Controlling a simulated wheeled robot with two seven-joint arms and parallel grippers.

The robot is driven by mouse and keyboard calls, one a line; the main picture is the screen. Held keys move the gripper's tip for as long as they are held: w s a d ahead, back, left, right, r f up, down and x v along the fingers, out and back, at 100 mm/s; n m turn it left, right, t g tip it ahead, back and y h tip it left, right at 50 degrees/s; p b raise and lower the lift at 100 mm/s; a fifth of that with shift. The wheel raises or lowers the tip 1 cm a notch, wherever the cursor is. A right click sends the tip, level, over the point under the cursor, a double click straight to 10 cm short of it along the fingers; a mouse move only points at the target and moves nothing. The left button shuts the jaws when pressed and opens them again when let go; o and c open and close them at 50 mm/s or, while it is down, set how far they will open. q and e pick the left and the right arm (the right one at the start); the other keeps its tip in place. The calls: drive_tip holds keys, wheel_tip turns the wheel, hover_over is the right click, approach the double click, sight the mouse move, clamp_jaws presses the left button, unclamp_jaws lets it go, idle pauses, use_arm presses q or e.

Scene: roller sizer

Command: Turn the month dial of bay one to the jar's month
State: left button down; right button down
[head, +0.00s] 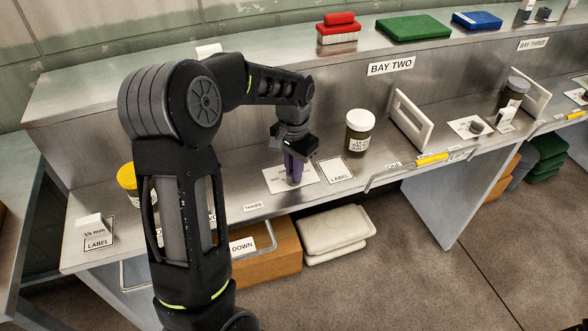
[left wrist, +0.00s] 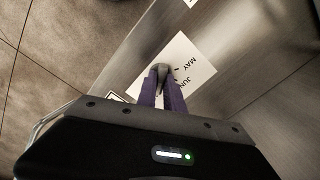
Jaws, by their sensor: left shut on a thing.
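The month dial is a small grey knob, seen in the left wrist view (left wrist: 160,70), on a white card (head: 275,181) where MAY and part of JUNE can be read. My left gripper (head: 293,176) points down, its purple fingers shut on the knob. The fingers hide most of the dial in the head view, and I cannot tell which month it points to. A dark jar with a white lid (head: 360,131) stands upright right of the dial; its label print is too small to read surely. My right gripper is not in view.
A LABEL card (head: 336,173) lies between dial and jar. A white divider (head: 410,122) stands right of the jar. A BAY TWO sign (head: 391,66) is on the back panel. A yellow-lidded jar (head: 127,177) is partly behind my left arm.

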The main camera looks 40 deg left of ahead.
use_arm(q)
drive_tip(key=c, duration=1.5)
unclamp_jaws()
drive_tip(key=shift+o, duration=0.2)
wheel_tip(320, 180, up, 8)
drive_tip(key=shift+f, duration=0.1)
drive_tip(key=shift+s+f, duration=0.1)
